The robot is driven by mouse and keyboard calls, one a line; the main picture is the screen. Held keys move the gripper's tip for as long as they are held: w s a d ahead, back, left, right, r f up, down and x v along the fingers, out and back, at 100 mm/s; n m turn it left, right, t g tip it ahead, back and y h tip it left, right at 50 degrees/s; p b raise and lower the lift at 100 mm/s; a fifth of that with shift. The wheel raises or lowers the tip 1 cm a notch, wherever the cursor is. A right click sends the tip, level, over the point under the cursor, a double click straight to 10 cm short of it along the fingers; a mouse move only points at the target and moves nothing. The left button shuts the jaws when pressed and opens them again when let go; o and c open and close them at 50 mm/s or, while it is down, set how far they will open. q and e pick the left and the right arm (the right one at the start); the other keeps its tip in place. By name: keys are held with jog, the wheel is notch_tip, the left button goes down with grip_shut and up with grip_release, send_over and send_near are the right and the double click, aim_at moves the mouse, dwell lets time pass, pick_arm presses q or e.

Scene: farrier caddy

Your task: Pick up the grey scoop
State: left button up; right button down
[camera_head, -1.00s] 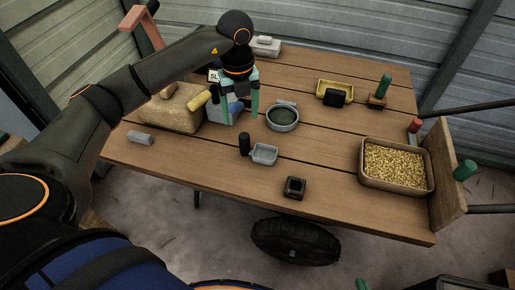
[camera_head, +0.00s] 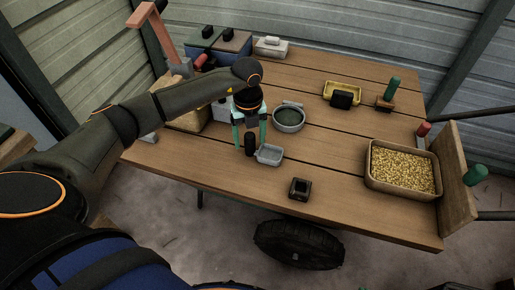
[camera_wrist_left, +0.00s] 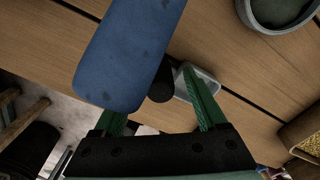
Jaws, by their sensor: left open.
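The grey scoop (camera_head: 269,155) is a small light-grey pan lying on the wooden table, with a dark upright handle (camera_head: 250,146) at its left. My left gripper (camera_head: 250,137) is open, its green fingers pointing down on either side of the handle, as seen from the head. In the left wrist view, the scoop's pan (camera_wrist_left: 206,84) shows partly behind the right finger, and the dark round handle end (camera_wrist_left: 160,86) lies between the fingers of the gripper (camera_wrist_left: 152,95). A blue slab (camera_wrist_left: 130,50) close to the camera hides the left fingertip. My right gripper is out of view.
A round grey bowl (camera_head: 289,118) stands just behind the scoop. A dark square block (camera_head: 300,188) lies in front to the right.

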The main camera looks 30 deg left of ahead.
pick_arm(q)
jog(key=shift+c, duration=0.2)
grip_shut()
dwell(0.3)
